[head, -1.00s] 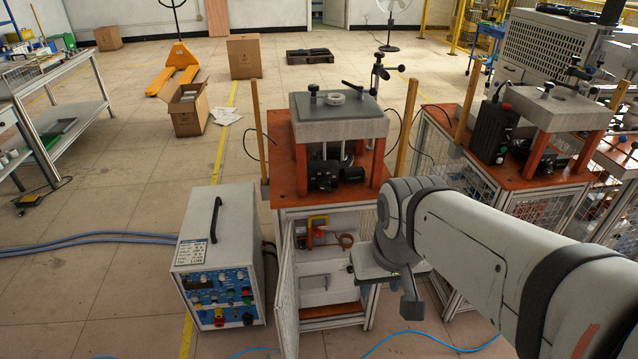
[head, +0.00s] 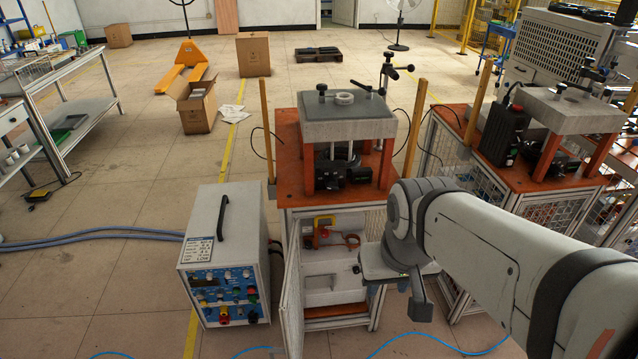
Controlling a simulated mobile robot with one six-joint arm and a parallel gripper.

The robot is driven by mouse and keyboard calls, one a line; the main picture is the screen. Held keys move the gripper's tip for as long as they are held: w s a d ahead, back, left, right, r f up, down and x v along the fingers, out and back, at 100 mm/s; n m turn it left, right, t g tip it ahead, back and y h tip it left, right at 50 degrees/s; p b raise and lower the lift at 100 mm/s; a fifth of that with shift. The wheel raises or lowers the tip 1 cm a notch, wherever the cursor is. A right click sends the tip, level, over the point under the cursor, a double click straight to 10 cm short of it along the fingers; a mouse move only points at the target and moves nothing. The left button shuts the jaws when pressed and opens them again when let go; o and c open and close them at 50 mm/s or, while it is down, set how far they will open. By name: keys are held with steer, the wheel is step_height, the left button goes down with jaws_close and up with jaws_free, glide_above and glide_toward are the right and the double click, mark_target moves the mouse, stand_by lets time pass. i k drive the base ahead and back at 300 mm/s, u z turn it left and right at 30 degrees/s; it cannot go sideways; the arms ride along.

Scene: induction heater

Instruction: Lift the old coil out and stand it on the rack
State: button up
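A copper-coloured looped piece (head: 350,241), which may be the old coil, shows small inside the open cabinet (head: 334,283) under the middle press. It lies beside a yellow and red part (head: 323,229). My gripper (head: 400,292) hangs at the end of my arm, in front of the cabinet's right side and below the orange bench top. One finger points down; the other is not clearly seen, so its opening cannot be told. I see nothing held in it. I cannot make out which thing is the rack.
The press (head: 345,118) stands on an orange bench top (head: 291,160) between wooden posts. A blue-panelled power unit (head: 222,262) stands left of the open cabinet door (head: 291,300). A second press station (head: 560,112) is at right. Blue hoses (head: 90,236) cross the floor.

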mark_target(314, 239)
steer(key=z, duration=2.5)
steer(key=k, duration=1.5)
steer(key=u, duration=1.7)
steer(key=i, duration=1)
steer(key=u, duration=0.1)
